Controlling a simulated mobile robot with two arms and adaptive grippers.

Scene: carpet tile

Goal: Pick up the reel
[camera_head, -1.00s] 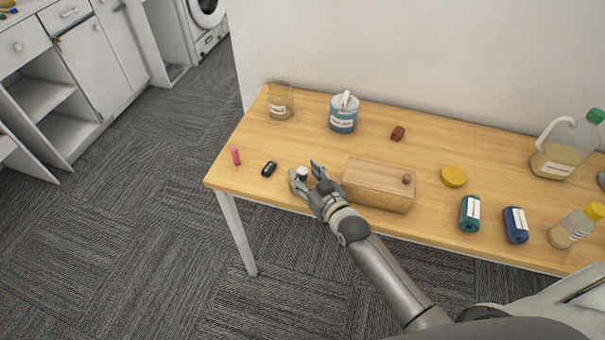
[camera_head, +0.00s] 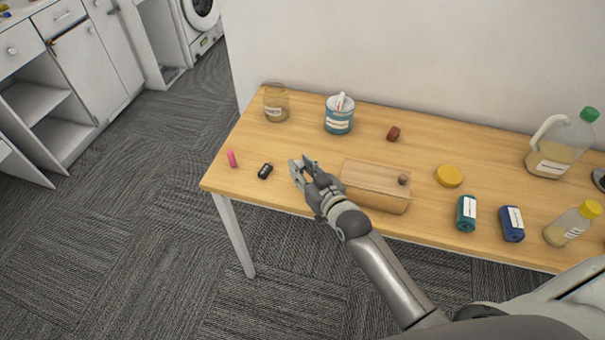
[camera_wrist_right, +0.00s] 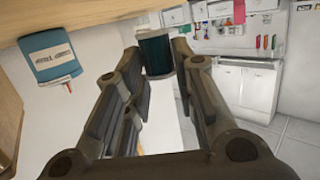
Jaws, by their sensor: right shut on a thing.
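The reel (camera_wrist_right: 157,54), a dark teal cylinder with pale ends, shows between the fingertips of my right gripper (camera_wrist_right: 150,70) in the right wrist view. The right gripper is shut on it. In the head view my right gripper (camera_head: 302,165) is over the table's near left part, just left of the wooden box. My left gripper is not in view.
On the wooden table (camera_head: 250,135) stand a wooden box (camera_head: 372,193), a blue can (camera_head: 339,120), a glass jar (camera_head: 276,104), a black key fob (camera_head: 265,171) and a pink stick (camera_head: 232,158). Rolls, a yellow lid (camera_head: 449,176) and bottles are at right. Bare tabletop lies between fob and can.

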